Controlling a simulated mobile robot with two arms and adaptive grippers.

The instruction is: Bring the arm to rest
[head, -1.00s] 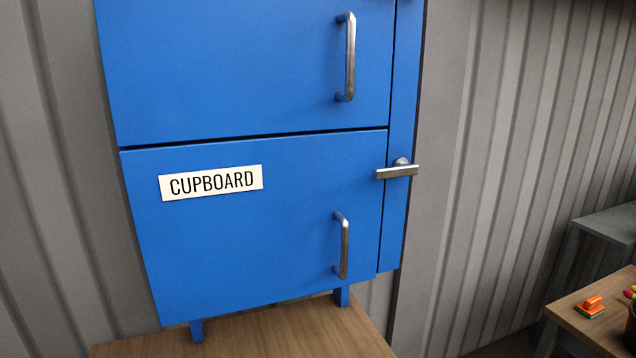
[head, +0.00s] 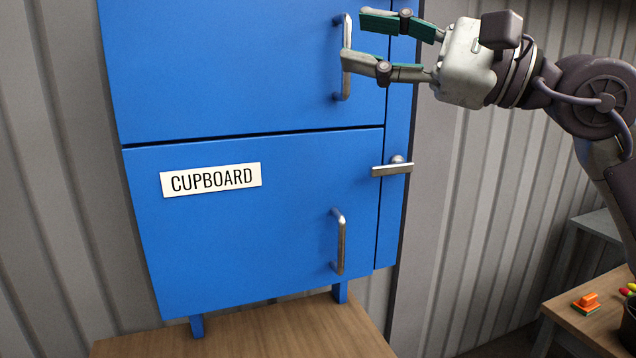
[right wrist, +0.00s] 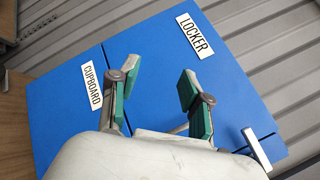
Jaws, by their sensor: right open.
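My right gripper (head: 352,40) reaches in from the right in the head view, in front of the upper blue door (head: 220,70) and overlapping its upright handle (head: 347,85). Its green-padded fingers are apart, with nothing between them. In the right wrist view the open fingers (right wrist: 158,80) point at the blue cupboard front. I cannot tell from the pictures whether they touch the handle. The lower door (head: 250,240), labelled CUPBOARD, is shut, and so is the upper one. My left gripper is not in view.
A metal latch (head: 392,169) sits on the cupboard's right side. The cupboard stands on a wooden surface (head: 245,335). A side table (head: 570,320) at lower right bears an orange object (head: 586,304) and a partly cut-off dark container. Ribbed grey walls stand behind. The LOCKER label (right wrist: 195,36) shows in the wrist view.

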